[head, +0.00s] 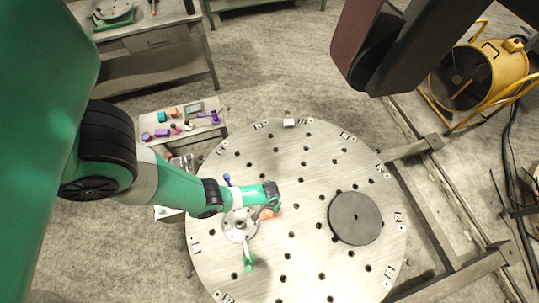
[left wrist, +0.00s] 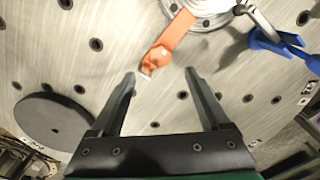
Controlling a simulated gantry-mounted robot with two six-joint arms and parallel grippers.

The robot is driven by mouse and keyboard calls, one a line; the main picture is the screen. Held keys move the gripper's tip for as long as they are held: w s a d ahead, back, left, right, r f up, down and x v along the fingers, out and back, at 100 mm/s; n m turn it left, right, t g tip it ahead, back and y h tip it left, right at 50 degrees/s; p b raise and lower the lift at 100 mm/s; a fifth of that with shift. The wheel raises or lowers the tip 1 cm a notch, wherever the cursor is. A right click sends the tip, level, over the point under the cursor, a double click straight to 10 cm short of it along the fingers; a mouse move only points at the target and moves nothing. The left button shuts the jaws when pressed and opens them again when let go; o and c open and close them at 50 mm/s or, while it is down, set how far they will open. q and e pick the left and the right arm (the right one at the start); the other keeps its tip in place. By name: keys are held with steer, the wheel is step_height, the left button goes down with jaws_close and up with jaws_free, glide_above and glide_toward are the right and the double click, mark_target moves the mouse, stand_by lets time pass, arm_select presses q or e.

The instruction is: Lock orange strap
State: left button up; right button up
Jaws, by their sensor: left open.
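The orange strap (left wrist: 172,42) extends from a round metal flange (left wrist: 204,8) in the left wrist view. Its free end lies just ahead of my left gripper (left wrist: 160,76), roughly between the fingertips. The fingers are spread and hold nothing. In the head view the left gripper (head: 276,205) is low over the round table, and the strap (head: 267,213) shows partly beside it. The flange (head: 240,226) sits on the table's left part. Whether the fingers touch the strap cannot be told. My right gripper is out of view.
The perforated round table (head: 300,170) carries a dark disc (head: 355,218) at right. A blue clamp (left wrist: 280,43) and a green clamp (head: 249,262) are near the flange. A small side table (head: 210,131) holds several parts. A yellow fan (head: 480,70) stands at upper right.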

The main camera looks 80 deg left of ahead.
mark_target(269, 212)
arm_select(q)
step_height(269, 212, down, 8)
steer(key=b, duration=0.6)
steer(key=shift+f+b, duration=0.15)
steer(key=shift+b, duration=0.2)
jaws_close()
